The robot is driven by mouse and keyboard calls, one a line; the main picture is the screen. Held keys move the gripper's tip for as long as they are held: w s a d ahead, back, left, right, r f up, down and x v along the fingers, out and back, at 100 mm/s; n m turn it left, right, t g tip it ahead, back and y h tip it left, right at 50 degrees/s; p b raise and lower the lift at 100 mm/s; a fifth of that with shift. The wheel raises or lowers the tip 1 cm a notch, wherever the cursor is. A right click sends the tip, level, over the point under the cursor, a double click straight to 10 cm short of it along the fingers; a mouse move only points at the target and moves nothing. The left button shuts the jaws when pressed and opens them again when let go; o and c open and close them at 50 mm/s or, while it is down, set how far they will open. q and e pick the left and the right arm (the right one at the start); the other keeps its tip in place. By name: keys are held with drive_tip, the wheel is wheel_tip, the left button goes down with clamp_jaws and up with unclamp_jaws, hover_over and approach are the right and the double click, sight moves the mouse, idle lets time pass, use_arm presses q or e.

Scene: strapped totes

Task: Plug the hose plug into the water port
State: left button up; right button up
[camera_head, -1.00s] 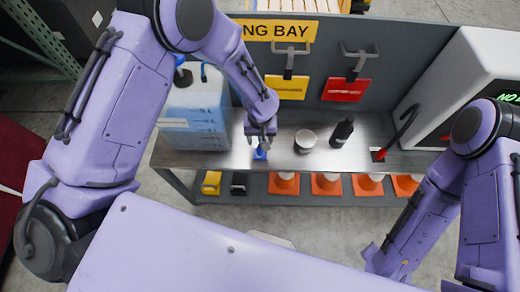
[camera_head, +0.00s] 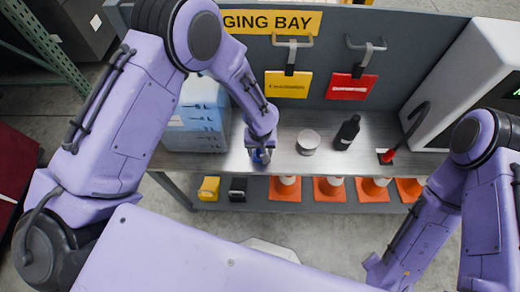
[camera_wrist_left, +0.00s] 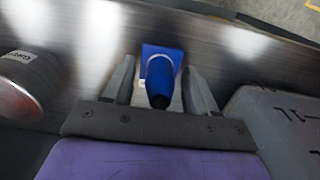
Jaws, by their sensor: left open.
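A small blue piece with a dark end (camera_wrist_left: 160,78), which looks like the hose plug, stands by a blue square at the bench's front edge. My left gripper (camera_wrist_left: 159,88) is open, with one finger on each side of this piece; I cannot tell whether they touch it. In the head view my left gripper (camera_head: 260,155) reaches down over the blue piece and hides most of it. I cannot pick out the water port with certainty. My right arm shows at the lower right, but its gripper is out of view.
The metal bench (camera_head: 285,160) holds a translucent tank (camera_head: 200,120), a round tin (camera_head: 308,142), a black bottle (camera_head: 347,132) and a red plug (camera_head: 388,156) on a black cable. A white machine (camera_head: 460,70) stands at right.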

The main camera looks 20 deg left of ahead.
use_arm(q)
drive_tip(key=shift+p, duration=0.45)
idle(0.6)
drive_tip(key=shift+c, duration=0.3)
clamp_jaws()
drive_tip(key=shift+r, duration=0.15)
drive_tip(key=shift+r+p, duration=2.8)
drive_tip(key=shift+r, duration=0.1)
wheel_tip(320, 180, up, 6)
drive_tip(key=p, duration=0.6)
drive_tip(key=shift+r, duration=0.1)
